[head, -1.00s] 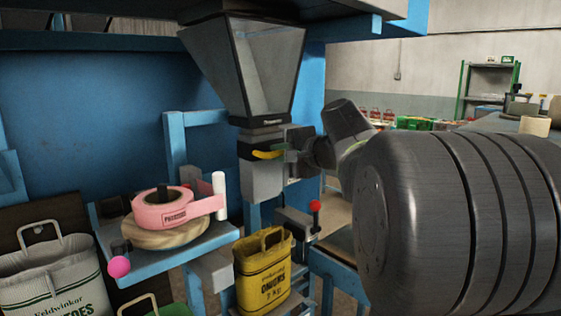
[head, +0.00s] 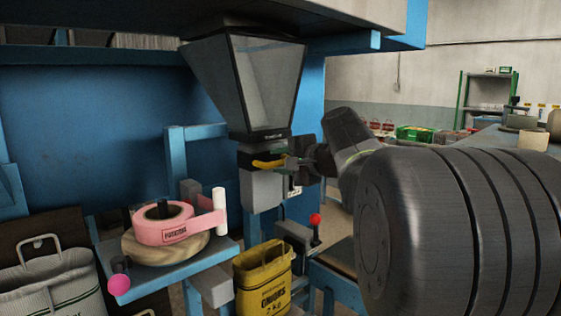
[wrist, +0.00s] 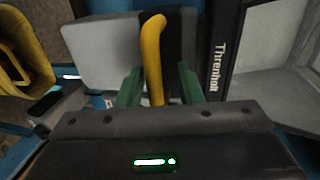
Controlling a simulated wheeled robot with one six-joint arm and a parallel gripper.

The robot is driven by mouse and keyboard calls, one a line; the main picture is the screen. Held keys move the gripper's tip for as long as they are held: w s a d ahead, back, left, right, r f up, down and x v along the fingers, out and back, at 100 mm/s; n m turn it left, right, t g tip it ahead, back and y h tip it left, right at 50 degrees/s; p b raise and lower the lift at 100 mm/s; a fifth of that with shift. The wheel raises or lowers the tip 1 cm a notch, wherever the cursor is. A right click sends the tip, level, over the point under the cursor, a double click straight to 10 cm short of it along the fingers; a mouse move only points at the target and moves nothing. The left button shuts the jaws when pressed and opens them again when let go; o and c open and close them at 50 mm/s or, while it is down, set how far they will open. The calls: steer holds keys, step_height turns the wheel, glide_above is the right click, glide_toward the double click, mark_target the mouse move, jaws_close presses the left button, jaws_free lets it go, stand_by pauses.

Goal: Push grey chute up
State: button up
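The grey chute (head: 261,190) is a box below the glass-fronted hopper (head: 262,85). A curved yellow handle (head: 268,163) is at its top, near the hopper's neck. My gripper (head: 292,162) comes in from the right at the handle. In the wrist view, my gripper's green fingers (wrist: 159,85) stand apart, one on each side of the yellow handle (wrist: 153,50), with a gap visible on the right side. The grey chute (wrist: 100,50) is at left there, and the dark hopper frame with lettering (wrist: 222,60) is at right.
A yellow onion sack (head: 263,280) stands below the chute. A lever with a red knob (head: 315,220) is to its right. A white sack (head: 48,288) is at lower left.

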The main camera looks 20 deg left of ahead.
steer(key=b+v, duration=0.2)
steer(key=v, duration=1.1)
steer(key=shift+s+d+b, duration=0.15)
steer(key=shift+d+b, duration=0.15)
steer(key=shift+r, duration=0.1)
steer(key=p+x, duration=0.2)
steer(key=x, duration=1.2)
steer(key=shift+p, duration=0.35)
steer(key=shift+s, duration=0.1)
